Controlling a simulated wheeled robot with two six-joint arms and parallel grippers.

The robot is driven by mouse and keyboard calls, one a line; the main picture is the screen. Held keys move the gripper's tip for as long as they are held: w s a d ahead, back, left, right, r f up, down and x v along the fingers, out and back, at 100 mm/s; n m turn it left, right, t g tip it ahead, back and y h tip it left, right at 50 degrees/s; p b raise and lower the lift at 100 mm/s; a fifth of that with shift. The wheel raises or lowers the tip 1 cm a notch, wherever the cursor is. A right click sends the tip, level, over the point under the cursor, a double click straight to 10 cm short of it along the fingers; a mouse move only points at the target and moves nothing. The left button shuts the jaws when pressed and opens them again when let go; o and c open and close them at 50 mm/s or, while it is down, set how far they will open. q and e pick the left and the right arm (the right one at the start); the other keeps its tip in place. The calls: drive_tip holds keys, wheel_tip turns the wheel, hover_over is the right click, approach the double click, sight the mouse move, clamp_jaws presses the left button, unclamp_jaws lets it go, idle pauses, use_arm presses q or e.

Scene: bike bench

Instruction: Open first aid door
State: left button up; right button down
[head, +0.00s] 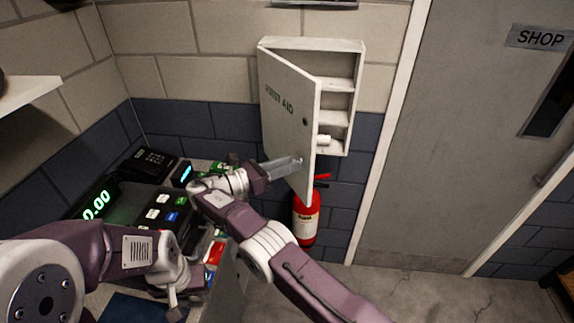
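The white first aid cabinet (357,95) hangs on the wall. Its door (288,100), lettered "FIRST AID", is hinged at the left and stands partly open, with its free right edge swung out toward me. Shelves show through the gap. A dark round spot, perhaps a knob or lock, is near the door's right edge. My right gripper (290,167) is in front of the door's lower part, its fingertips near the lower right edge; contact and finger opening are unclear. My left gripper (173,298) is low at the left, away from the cabinet, its fingers too small to judge.
A red fire extinguisher (306,222) hangs below the cabinet. A counter with a register showing green digits (97,205), a card terminal (150,160) and small packets is at the left. A grey door with a SHOP sign (540,38) is at the right. Floor (420,290) before it is clear.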

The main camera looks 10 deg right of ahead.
sight(306, 150)
drive_tip(key=c, duration=1.1)
unclamp_jaws()
drive_tip(key=shift+o, duration=0.2)
drive_tip(key=shift+r, duration=0.35)
wheel_tip(306, 150, up, 3)
drive_tip(key=shift+b, duration=0.3)
drive_tip(key=d+b, duration=0.1)
drive_tip(key=b, duration=0.1)
drive_tip(key=s+r+b, duration=0.1)
drive_tip(key=b, duration=0.2)
drive_tip(key=shift+s+d+b, duration=0.15)
drive_tip(key=shift+d+b, duration=0.2)
drive_tip(key=s+d+r+b, duration=0.3)
drive_tip(key=s+d+r, duration=0.3)
drive_tip(key=d, duration=0.1)
drive_tip(key=shift+d+r, duration=0.15)
drive_tip(key=shift+d, duration=0.05)
